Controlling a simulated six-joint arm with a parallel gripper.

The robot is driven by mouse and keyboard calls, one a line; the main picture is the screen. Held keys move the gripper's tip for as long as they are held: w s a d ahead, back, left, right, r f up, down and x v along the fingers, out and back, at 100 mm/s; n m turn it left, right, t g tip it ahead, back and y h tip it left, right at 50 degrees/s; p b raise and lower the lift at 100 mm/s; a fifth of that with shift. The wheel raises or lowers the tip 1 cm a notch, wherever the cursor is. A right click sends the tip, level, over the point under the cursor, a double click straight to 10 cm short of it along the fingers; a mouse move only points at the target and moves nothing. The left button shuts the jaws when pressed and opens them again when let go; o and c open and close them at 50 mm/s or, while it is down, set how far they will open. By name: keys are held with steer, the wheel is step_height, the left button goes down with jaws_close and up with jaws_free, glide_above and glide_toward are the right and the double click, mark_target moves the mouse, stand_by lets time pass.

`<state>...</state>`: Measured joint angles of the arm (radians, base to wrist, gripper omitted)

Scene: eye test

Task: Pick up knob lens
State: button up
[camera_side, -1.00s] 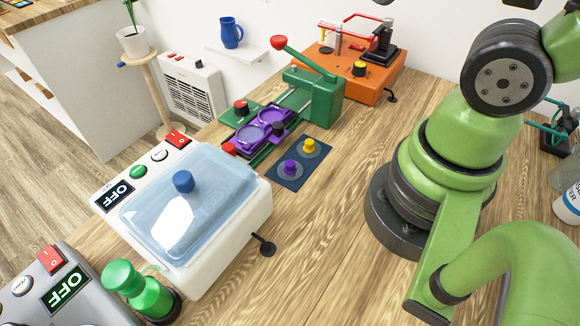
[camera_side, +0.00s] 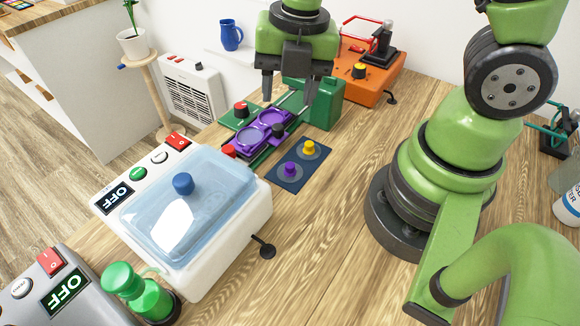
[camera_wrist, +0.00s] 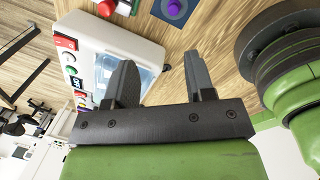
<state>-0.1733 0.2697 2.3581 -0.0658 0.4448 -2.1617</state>
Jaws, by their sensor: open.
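Two lenses with knobs lie flat on a dark blue mat (camera_side: 297,186). The lens with the yellow knob (camera_side: 309,147) is on its far part. The lens with the purple knob (camera_side: 290,169) is on its near part, and it also shows at the top edge of the wrist view (camera_wrist: 174,9). My gripper (camera_side: 289,98) is open and empty. It points down, above and behind the mat in the side view, over the green press with purple ring holders (camera_side: 257,135). In the wrist view my gripper's fingers (camera_wrist: 158,64) are wide apart with nothing between them.
A white box with a clear blue lid (camera_side: 180,215) stands left of the mat. An orange device (camera_side: 375,80) stands at the back. A grey box (camera_side: 75,295) and a green-handled stamp (camera_side: 145,295) are at the near left. The wood right of the mat is clear.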

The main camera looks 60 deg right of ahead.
step_height(320, 180, down, 6)
steer(key=n+g, duration=0.2)
steer(key=n, duration=0.6)
glide_above(290, 165)
steer(key=f, duration=0.4)
steer(key=shift+a+f, duration=0.2)
steer(key=shift+a, duration=0.1)
steer(key=shift+d+f, duration=0.15)
steer(key=shift+f, duration=1.2)
steer(key=shift+d+f, duration=0.15)
steer(key=shift+f, duration=1.15)
jaws_close()
